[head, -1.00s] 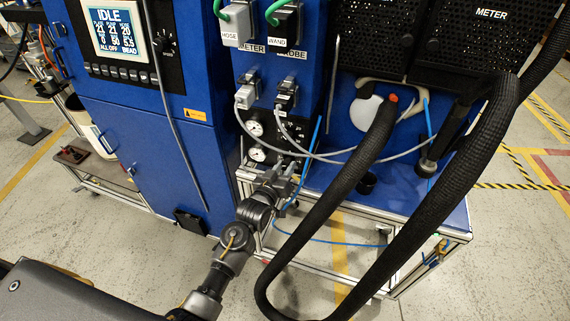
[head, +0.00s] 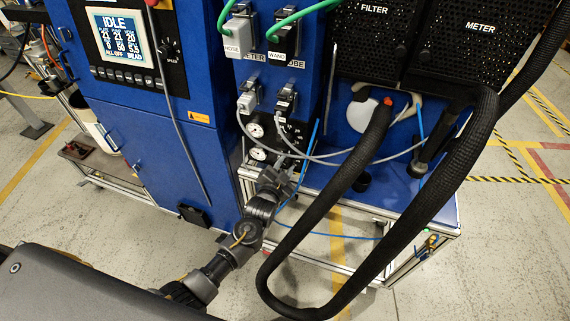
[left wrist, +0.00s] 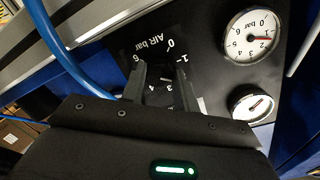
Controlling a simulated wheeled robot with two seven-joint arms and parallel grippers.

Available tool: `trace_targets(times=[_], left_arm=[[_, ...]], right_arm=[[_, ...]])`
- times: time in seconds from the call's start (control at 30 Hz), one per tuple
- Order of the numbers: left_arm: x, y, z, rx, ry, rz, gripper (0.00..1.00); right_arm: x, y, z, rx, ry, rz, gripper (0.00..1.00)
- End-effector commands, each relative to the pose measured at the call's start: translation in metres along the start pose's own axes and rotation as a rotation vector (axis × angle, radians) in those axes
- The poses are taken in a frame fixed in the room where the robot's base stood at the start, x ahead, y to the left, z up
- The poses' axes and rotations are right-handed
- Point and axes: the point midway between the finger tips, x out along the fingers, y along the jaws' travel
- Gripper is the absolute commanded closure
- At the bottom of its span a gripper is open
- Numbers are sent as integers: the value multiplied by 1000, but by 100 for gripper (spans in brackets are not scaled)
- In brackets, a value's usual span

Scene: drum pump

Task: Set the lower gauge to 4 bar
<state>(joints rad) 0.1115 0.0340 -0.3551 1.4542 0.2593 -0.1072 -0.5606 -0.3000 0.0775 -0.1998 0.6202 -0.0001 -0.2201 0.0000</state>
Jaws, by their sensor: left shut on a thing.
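My left gripper (head: 279,172) reaches the lower part of the panel in the head view. In the left wrist view its two fingers (left wrist: 161,80) are shut on a dark knob (left wrist: 161,94) inside a scale marked "AIR bar" and numbered up to 6. Much of the knob is hidden by the fingers and the gripper body. The lower gauge (head: 258,154) is white and round, and sits beside the gripper. In the left wrist view, where the lettering is turned over, the lower gauge (left wrist: 254,36) has its red needle at roughly 1 to 2.
The upper gauge (head: 256,130) sits just above the lower one. Grey cables (head: 330,158) and a blue hose (left wrist: 65,55) run close to the gripper. A thick black hose (head: 350,190) loops in front of the blue bench at right.

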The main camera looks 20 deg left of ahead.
Motion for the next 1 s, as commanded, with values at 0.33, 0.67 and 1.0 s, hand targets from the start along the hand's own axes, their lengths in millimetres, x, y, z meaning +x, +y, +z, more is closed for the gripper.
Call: trace_targets(times=[0.33, 0.67, 1.0], left_arm=[[0, 0, -2, 329, -27, -23, 93], [0, 2, -2, 641, -51, -47, 93], [0, 2, -2, 962, -78, -74, 93]], right_arm=[[-19, 0, -2, 0, 0, 0, 100], [-32, 2, -2, -1, -1, 1, 100], [-43, 4, -3, -2, -1, 4, 100]])
